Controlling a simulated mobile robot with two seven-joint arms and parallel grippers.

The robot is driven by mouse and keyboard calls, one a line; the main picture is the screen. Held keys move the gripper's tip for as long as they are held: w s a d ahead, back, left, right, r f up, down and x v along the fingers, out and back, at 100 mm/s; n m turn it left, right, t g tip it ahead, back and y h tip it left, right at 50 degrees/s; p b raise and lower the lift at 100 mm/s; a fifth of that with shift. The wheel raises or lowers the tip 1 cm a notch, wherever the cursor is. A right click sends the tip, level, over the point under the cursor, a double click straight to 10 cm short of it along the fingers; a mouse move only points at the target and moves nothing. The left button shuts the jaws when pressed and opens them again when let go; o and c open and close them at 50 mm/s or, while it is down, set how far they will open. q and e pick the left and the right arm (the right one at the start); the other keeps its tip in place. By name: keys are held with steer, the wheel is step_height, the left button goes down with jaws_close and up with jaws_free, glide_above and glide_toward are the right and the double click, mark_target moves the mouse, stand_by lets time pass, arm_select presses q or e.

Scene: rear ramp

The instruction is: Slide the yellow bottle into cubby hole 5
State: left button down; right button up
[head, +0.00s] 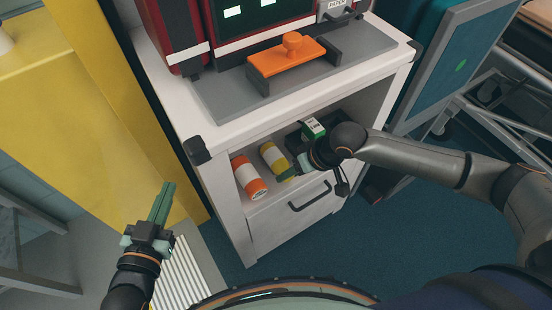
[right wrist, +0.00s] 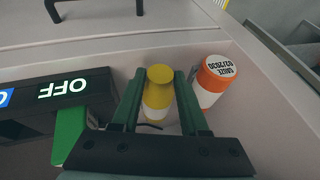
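The yellow bottle (head: 273,158) with a white band is inside the open shelf of the white cabinet. In the right wrist view the yellow bottle (right wrist: 158,92) is between the two green fingers of my right gripper (right wrist: 159,78). The fingers are apart, with narrow gaps beside the bottle, so the gripper looks open around it. In the head view my right gripper (head: 293,171) reaches into the shelf from the right, partly hidden by its wrist. My left gripper (head: 168,187) is empty, its fingers close together, left of the cabinet. I cannot make out a cubby hole marked 5.
An orange bottle (head: 249,178) stands beside the yellow one; it also shows in the right wrist view (right wrist: 214,82). A black case marked OFF (right wrist: 62,100) and a green box (head: 313,128) are close by. The cabinet's drawer (head: 285,216) is below. An orange block (head: 286,57) is on top.

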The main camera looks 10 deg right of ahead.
jaws_close()
steer(key=shift+r, duration=0.2)
stand_by(0.4)
